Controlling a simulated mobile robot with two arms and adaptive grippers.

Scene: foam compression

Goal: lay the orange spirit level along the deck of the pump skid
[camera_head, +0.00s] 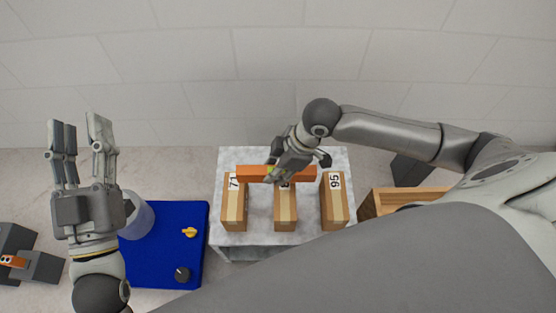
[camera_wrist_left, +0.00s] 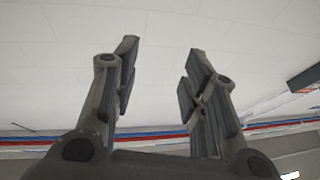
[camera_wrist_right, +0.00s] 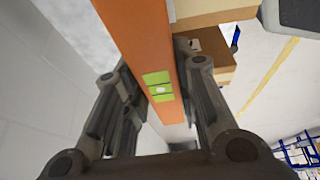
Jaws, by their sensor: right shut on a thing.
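The orange spirit level (camera_head: 302,173) lies level across the far ends of the cardboard boxes on a grey table; I cannot tell whether it touches them. My right gripper (camera_head: 279,172) is shut on its middle, at the green vial. In the right wrist view the level (camera_wrist_right: 139,35) runs between the fingers, with its green window (camera_wrist_right: 158,87) showing. My left gripper (camera_head: 77,140) is open and empty at the left, fingers up; its open fingers (camera_wrist_left: 160,75) show against a pale wall. A blue deck (camera_head: 160,265), which looks like the pump skid, has a yellow handle (camera_head: 189,232) and dark knob (camera_head: 182,274).
Three boxes, marked 71 (camera_head: 233,208), one partly hidden (camera_head: 285,212) and 95 (camera_head: 334,207), stand on the grey table (camera_head: 260,232). A wooden crate (camera_head: 370,207) is at the right. A pale cylinder (camera_head: 142,217) stands at the blue deck's left, partly behind my left gripper.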

